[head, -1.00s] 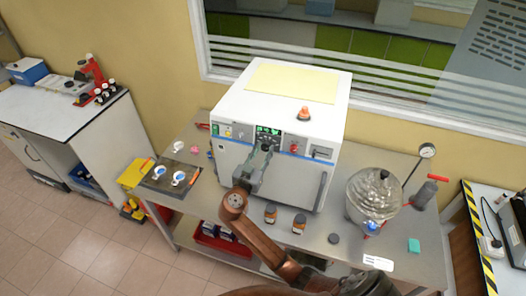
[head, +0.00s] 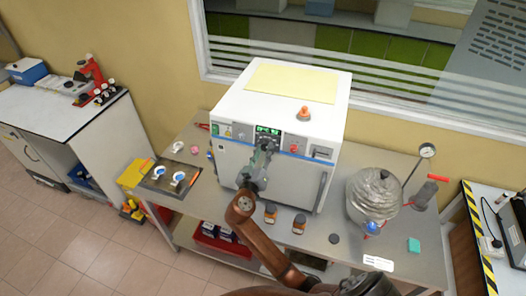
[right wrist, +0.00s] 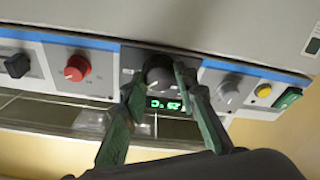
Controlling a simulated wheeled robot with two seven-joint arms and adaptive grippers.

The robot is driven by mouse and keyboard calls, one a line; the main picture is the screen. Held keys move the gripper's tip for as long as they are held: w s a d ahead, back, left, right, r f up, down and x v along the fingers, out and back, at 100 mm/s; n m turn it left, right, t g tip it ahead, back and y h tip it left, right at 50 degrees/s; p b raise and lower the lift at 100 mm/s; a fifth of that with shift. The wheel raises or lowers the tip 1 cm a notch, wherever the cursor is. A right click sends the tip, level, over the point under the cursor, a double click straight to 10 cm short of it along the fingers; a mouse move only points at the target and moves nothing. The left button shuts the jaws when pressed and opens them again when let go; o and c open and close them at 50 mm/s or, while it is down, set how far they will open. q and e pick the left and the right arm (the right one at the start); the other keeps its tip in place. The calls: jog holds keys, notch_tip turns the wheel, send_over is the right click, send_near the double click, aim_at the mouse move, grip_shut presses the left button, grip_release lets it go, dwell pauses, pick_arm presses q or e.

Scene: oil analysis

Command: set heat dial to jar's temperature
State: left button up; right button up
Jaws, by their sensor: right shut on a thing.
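A white oven-like machine (head: 285,100) stands on the steel bench. Its front panel carries a black heat dial (right wrist: 157,72) by a lit green display (right wrist: 163,103); the display also shows in the head view (head: 268,130), but I cannot read it surely. My right gripper (right wrist: 160,80) has its fingers on both sides of the dial and is shut on it; it also shows at the panel in the head view (head: 266,148). Two small brown jars (head: 270,213) (head: 299,223) stand in front of the machine; their labels are too small to read. My left gripper is not in view.
A red knob (right wrist: 77,68) and a grey knob (right wrist: 232,90) flank the dial. A dark board (head: 168,182) with white-and-blue pieces lies left. A red bin (head: 222,240) is below.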

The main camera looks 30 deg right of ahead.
jog(key=shift+r, duration=0.15)
jog(key=o, duration=1.2)
jog(key=shift+c, duration=0.2)
jog(key=v, duration=1.2)
jog(key=shift+s, duration=0.1)
